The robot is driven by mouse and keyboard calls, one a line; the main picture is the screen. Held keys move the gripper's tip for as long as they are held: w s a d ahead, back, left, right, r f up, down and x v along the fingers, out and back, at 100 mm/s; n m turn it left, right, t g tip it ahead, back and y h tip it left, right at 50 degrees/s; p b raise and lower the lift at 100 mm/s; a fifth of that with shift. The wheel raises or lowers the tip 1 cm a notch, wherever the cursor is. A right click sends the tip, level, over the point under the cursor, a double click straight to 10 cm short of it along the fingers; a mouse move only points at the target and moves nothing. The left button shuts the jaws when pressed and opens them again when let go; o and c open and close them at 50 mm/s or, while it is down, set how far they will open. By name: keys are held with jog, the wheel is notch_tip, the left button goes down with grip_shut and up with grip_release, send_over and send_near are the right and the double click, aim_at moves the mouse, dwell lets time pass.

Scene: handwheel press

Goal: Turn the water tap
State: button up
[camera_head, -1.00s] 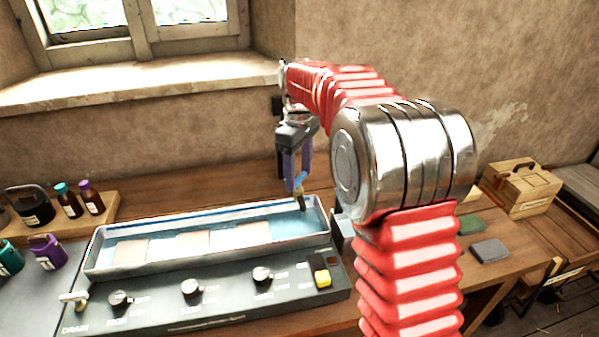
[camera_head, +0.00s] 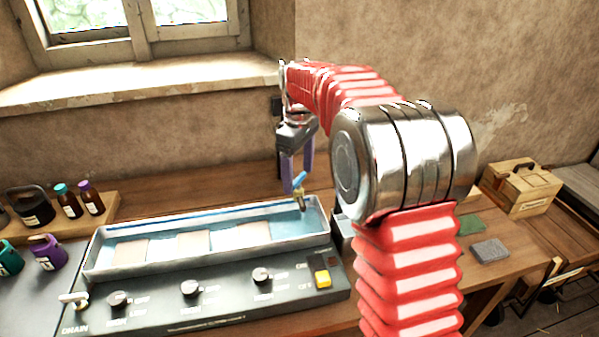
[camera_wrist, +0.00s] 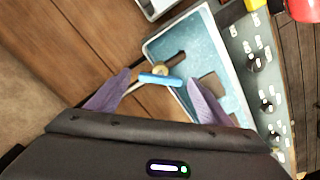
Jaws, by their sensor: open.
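The water tap has a blue lever handle (camera_wrist: 160,80) on a brass body (camera_wrist: 160,70). In the head view the blue handle (camera_head: 299,182) and the brass spout (camera_head: 301,198) show at the right end of the water tray (camera_head: 110,271). My gripper (camera_head: 297,190) points down at the tap from above. In the wrist view my gripper (camera_wrist: 160,92) has its purple fingers spread wide, one on each side of the handle. The handle lies between them with a visible gap on each side. I cannot tell how far below the fingertips it is.
The dark control panel (camera_head: 215,310) with several knobs and a yellow switch (camera_head: 322,278) lies in front of the tray. Bottles (camera_head: 68,201) stand at the left. A wooden box (camera_head: 519,190) stands at the right. The bench behind the tray is clear.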

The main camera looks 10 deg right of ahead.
notch_tip(320, 180, up, 14)
jog(key=shift+f, duration=0.15)
dwell(0.6)
dwell(0.3)
jog(key=m, duration=0.3)
send_over(298, 177)
notch_tip(298, 177, down, 5)
jog(key=s+f+m+t, duration=0.1)
jog(key=s+f+m, duration=0.1)
jog(key=s+f+m+t, duration=0.2)
jog(key=s, duration=1.3)
jog(key=s+f+m+t, duration=0.2)
jog(key=s, duration=1.3)
jog(key=shift+s+m+t, duration=0.3)
jog(key=shift+s, duration=0.05)
